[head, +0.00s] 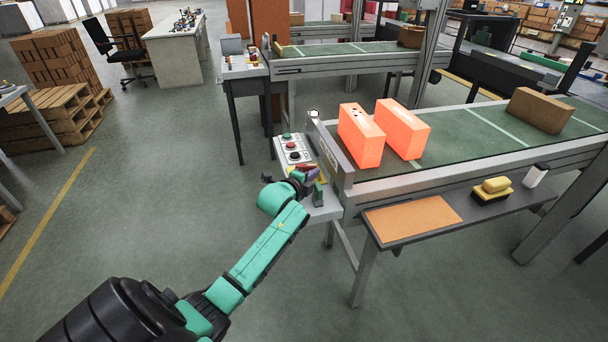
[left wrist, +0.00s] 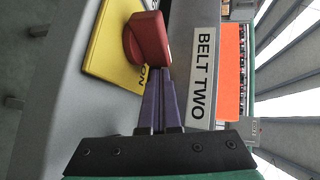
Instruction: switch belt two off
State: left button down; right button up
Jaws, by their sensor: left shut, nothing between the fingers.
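My left gripper (head: 310,174) is at the control panel (head: 293,150) at the near left end of the closest conveyor. Its purple fingers (left wrist: 163,82) are shut with nothing between them. In the left wrist view their tips are right at the red switch handle (left wrist: 148,40), at its lower end; I cannot tell if they touch. The handle sits on a yellow plate (left wrist: 104,45), where part of an "ON" mark shows beside the fingers. A "BELT TWO" label (left wrist: 202,75) is right of it. My right gripper is not in view.
The panel also has green, red and black buttons. Two glowing orange boxes (head: 361,137) and a brown carton (head: 540,110) are on the green belt (head: 470,140). A side shelf (head: 462,226) holds a yellow item. A second conveyor (head: 345,58) stands behind.

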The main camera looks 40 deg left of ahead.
pick_arm(q)
jog(key=shift+w, duration=0.1)
dwell(0.7)
jog(key=v, duration=1.4)
jog(key=shift+s+r, duration=0.2)
jog(key=shift+s, duration=0.05)
jog(key=shift+d, duration=0.1)
notch_tip(320, 180, down, 5)
jog(key=s+a+n+t+b, duration=0.2)
jog(key=n+t+b, duration=0.1)
jog(key=n, duration=1.5)
jog(key=shift+b, duration=0.65)
jog(key=shift+a+f, duration=0.1)
